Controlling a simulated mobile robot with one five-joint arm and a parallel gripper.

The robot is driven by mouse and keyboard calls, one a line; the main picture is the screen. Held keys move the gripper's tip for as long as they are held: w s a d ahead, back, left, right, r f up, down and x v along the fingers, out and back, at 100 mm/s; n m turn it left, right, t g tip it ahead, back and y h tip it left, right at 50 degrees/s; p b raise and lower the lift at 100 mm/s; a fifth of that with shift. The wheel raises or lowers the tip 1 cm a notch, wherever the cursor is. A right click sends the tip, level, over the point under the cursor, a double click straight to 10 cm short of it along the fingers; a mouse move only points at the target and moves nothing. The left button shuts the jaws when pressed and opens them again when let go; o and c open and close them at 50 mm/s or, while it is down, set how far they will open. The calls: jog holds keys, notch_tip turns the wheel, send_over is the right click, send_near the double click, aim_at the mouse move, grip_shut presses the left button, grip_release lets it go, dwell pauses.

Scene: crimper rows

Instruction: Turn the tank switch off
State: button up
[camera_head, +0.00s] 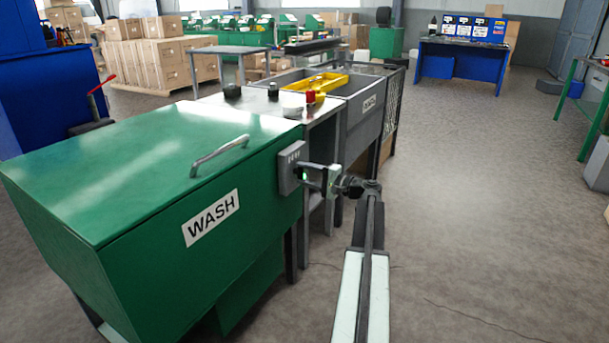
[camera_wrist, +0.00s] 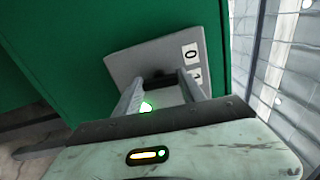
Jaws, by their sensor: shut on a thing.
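The wash tank (camera_head: 130,170) is a green box with a handle on its lid and a WASH label, at the left in the head view. A grey switch box (camera_head: 291,167) is fixed to its right end. In the wrist view the switch plate (camera_wrist: 135,62) carries labels 0 and 1, and a dark switch knob (camera_wrist: 157,78) sits beside them. My gripper (camera_head: 306,170) reaches the switch box from the right. In the wrist view my gripper (camera_wrist: 160,85) is shut on the knob, which is partly hidden between its fingers. The knob's exact setting is unclear.
A steel table (camera_head: 258,102) with jars stands behind the tank. Past it is a grey rinse basin (camera_head: 365,105) with a yellow tray (camera_head: 325,83) on it. The floor (camera_head: 480,200) to the right is open. A green-framed bench (camera_head: 596,110) stands at the right edge.

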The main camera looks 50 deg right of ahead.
jog(key=n, duration=0.6)
jog(key=shift+f+n, duration=0.1)
jog(key=shift+n, duration=0.2)
dwell(0.4)
jog(key=o, duration=1.4)
jog(key=shift+c, duration=0.2)
jog(key=shift+s, duration=0.1)
jog(key=v, duration=0.7)
jog(key=shift+s, duration=0.3)
jog(key=shift+d, duration=0.1)
